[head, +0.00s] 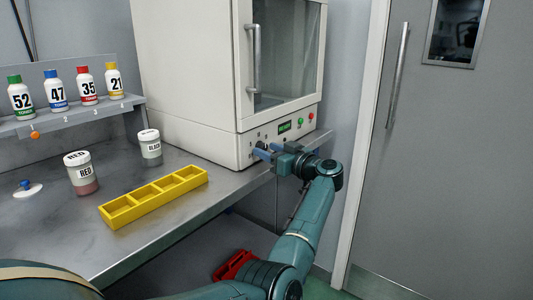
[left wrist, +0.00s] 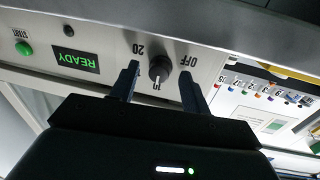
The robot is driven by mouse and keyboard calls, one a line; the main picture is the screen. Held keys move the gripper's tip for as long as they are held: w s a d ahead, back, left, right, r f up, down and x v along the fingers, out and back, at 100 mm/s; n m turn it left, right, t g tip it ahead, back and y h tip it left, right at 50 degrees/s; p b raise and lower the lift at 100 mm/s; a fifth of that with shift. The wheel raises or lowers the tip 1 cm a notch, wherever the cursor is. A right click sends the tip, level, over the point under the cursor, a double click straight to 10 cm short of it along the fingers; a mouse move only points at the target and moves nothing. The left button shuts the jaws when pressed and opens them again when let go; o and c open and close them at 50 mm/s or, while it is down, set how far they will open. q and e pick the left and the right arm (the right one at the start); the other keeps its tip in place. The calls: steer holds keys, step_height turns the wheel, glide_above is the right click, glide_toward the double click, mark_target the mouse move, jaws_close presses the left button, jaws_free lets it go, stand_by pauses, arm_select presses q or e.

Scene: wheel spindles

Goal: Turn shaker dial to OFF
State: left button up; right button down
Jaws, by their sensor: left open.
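The white shaker cabinet (head: 192,75) with a glass door stands at the back of the bench. Its black dial (left wrist: 160,68) shows in the left wrist view on the light front panel, with 20, 10 and OFF marked around it. The dial's pale pointer line is toward the 10 mark; OFF (left wrist: 195,60) lies to the right of the dial there. My left gripper (head: 264,152) is open at the panel, one finger on each side of the dial. I cannot tell whether the fingers touch it. In the head view the fingers largely hide the dial. My right gripper is not in view.
A green READY display (left wrist: 75,60) and green START button (left wrist: 24,48) are on the panel. A yellow divided tray (head: 155,197), a RED jar (head: 82,173) and a BLACK jar (head: 149,147) stand on the bench. Numbered bottles line a shelf (head: 70,118). A grey door (head: 430,170) is at right.

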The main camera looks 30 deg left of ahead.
arm_select(q)
steer(key=c, duration=1)
